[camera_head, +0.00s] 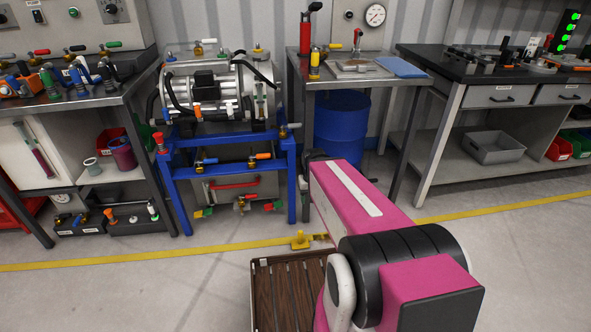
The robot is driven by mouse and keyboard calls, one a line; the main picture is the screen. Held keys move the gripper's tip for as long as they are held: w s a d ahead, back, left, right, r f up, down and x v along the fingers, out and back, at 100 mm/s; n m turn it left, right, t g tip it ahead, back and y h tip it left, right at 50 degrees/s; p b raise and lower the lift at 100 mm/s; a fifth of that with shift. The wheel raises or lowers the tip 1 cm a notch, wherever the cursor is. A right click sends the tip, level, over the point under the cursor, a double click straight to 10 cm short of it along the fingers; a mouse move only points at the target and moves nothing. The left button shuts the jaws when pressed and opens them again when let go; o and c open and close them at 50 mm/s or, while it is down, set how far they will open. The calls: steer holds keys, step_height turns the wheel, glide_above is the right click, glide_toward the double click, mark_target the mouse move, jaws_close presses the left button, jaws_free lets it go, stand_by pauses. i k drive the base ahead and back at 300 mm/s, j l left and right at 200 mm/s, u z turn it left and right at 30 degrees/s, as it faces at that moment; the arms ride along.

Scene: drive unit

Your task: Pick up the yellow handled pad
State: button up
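A small yellow piece with a raised knob-like handle (300,240) appears to be the yellow handled pad. It shows low in the middle of the view, against the yellow floor line, just beyond the far edge of a brown slatted tray. I cannot tell whether it rests on the floor. My pink arm reaches forward just to its right. My gripper is not visible; the arm hides its far end, so I see no contact with the pad.
The brown slatted tray (290,300) is at the bottom centre. A blue-framed pump rig (291,185) stands ahead, with a blue drum (341,130) under the middle table (345,84). Workbenches stand left (125,90) and right (422,145). Open floor (130,300) lies in front.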

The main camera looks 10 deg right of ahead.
mark_target(300, 244)
steer(key=j+z, duration=0.2)
steer(key=z, duration=0.65)
steer(key=j+z, duration=0.25)
steer(key=j, duration=0.2)
steer(key=j+z, duration=0.2)
steer(key=j, duration=0.25)
steer(key=k+j+z, duration=0.25)
steer(key=j, duration=0.2)
steer(key=j+z, duration=0.2)
steer(key=j, duration=0.25)
steer(key=k+j, duration=0.1)
steer(key=j, duration=0.25)
steer(key=k+j, duration=0.1)
steer(key=j, duration=0.25)
steer(key=k+j, duration=0.1)
steer(key=j, duration=0.2)
steer(key=z, duration=0.05)
